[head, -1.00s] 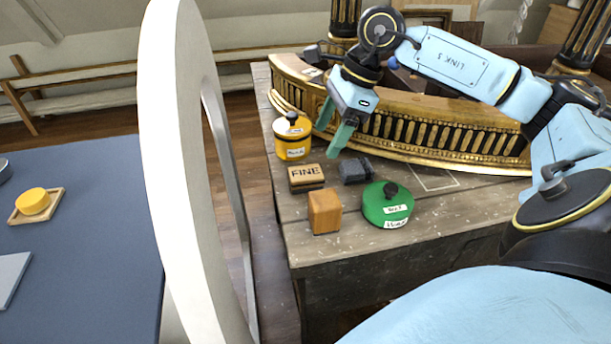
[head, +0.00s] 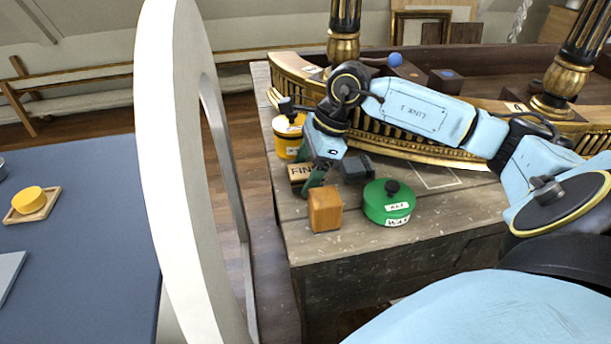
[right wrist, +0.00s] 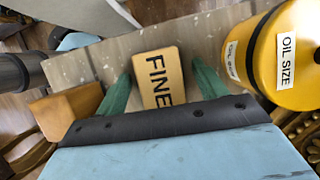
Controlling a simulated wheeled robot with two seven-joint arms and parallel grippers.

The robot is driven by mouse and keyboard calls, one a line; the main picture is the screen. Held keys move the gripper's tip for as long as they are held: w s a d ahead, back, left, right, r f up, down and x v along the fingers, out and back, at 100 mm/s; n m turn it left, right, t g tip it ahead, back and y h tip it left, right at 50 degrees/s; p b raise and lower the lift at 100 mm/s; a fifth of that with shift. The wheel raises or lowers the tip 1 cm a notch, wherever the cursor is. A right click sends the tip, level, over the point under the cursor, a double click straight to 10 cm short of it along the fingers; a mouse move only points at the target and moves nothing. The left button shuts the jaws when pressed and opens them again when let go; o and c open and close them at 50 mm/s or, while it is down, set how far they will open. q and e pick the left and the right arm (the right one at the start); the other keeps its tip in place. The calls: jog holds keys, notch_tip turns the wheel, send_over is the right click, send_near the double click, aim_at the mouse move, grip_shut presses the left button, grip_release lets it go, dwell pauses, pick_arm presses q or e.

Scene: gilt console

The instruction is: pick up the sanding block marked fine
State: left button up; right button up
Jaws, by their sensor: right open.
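The sanding block marked FINE (head: 300,173) sits on the worn wooden table, partly hidden behind my right gripper in the head view. In the right wrist view its tan top with black lettering (right wrist: 158,78) lies between the two green fingers. My right gripper (head: 310,184) is open, pointing down at the block, with one finger (right wrist: 118,95) and the other (right wrist: 208,78) on either side of it. I cannot tell whether the fingers touch it. My left gripper is not in view.
A yellow tin labelled OIL SIZE (right wrist: 290,60) stands close beside the block. A wooden block (head: 325,210), a green lidded tin (head: 388,203) and a dark grey block (head: 358,168) are near. The gilt console piece (head: 430,150) lies behind. A white ring-shaped frame (head: 170,150) stands left.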

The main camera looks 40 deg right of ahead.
aim_at(306, 169)
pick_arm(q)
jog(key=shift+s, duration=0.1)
pick_arm(e)
jog(key=shift+c, duration=0.4)
jog(key=c, duration=1)
jog(key=shift+r, duration=0.15)
